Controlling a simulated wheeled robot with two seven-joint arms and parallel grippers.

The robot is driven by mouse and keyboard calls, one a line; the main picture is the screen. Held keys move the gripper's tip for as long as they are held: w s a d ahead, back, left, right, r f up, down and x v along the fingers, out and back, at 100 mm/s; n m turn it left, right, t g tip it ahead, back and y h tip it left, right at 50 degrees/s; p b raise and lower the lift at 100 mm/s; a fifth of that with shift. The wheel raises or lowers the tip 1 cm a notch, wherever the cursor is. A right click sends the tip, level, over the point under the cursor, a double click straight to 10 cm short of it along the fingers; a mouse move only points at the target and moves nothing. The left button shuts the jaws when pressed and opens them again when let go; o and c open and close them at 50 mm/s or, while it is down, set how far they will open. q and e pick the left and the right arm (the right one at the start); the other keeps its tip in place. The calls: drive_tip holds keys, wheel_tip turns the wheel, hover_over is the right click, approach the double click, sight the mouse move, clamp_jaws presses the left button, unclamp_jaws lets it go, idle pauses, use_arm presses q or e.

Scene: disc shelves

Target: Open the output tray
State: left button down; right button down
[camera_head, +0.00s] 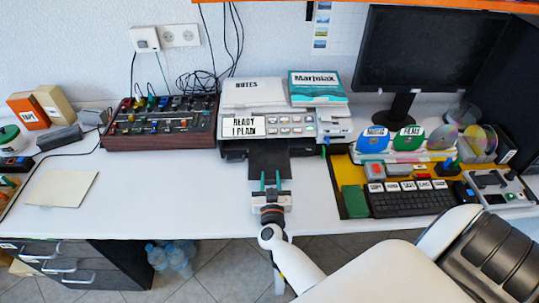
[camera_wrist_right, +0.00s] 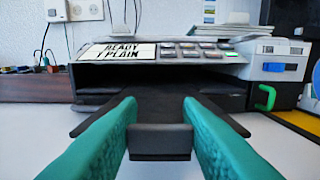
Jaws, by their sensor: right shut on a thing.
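The printer (camera_head: 285,123) stands on the white desk, with a display reading "READY / PLAIN" on its front. Its dark output tray (camera_head: 268,160) sticks out from the slot toward me, over the desk top. In the right wrist view the tray (camera_wrist_right: 160,105) ends in a dark front tab (camera_wrist_right: 160,143). My right gripper (camera_head: 270,183) is at the tray's front end, its green fingers shut on either side of the tab. The fingers (camera_wrist_right: 160,130) hide the tab's sides. My left gripper is not in view.
A mixer-like panel (camera_head: 160,122) with coloured knobs stands left of the printer. A keyboard (camera_head: 410,198) and green box (camera_head: 355,202) lie right on a yellow mat. A green handle (camera_wrist_right: 265,97) juts from the printer's right side.

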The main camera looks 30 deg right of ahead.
drive_tip(key=p+v, duration=0.1)
drive_tip(key=v, duration=0.4)
drive_tip(key=c, duration=1)
unclamp_jaws()
